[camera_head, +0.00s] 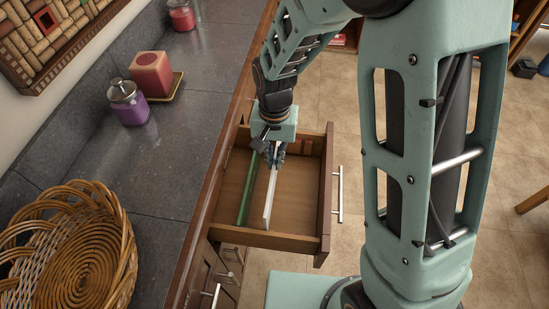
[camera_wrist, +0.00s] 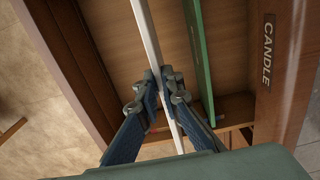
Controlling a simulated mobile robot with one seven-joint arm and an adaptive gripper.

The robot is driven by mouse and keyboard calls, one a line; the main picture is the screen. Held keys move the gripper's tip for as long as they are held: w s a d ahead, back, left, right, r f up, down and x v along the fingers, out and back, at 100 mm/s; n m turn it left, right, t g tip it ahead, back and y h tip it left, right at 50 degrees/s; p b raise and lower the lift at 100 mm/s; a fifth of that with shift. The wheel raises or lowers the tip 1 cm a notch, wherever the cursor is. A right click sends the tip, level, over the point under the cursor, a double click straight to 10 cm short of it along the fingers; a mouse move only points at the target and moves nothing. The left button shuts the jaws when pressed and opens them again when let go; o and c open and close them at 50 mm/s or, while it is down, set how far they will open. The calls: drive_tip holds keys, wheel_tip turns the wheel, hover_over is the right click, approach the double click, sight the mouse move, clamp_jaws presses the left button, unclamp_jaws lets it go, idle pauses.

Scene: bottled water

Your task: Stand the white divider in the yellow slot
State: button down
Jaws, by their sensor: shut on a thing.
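The white divider (camera_head: 269,200) is a thin, long strip on edge inside the open wooden drawer (camera_head: 325,190). My gripper (camera_head: 272,152) is shut on it near its far end. In the wrist view my gripper (camera_wrist: 161,90) has one finger on each side of the white divider (camera_wrist: 147,35). I cannot tell whether its lower edge touches the drawer floor. A green divider (camera_head: 248,190) stands in the drawer, left of the white one and apart from it; it also shows in the wrist view (camera_wrist: 198,60). I see no yellow slot in either view.
A wooden rail with a CANDLE label (camera_wrist: 267,40) borders the drawer in the wrist view. On the grey counter are a wicker basket (camera_head: 85,265), a purple jar (camera_head: 128,105) and a red candle (camera_head: 151,74). The drawer's right part is clear.

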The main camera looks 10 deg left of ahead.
drive_tip(key=shift+f+b, duration=2.75)
drive_tip(key=shift+f, duration=0.85)
drive_tip(key=c, duration=2)
unclamp_jaws()
drive_tip(key=shift+c, duration=0.2)
drive_tip(key=shift+r, duration=0.1)
wheel_tip(320, 180, up, 12)
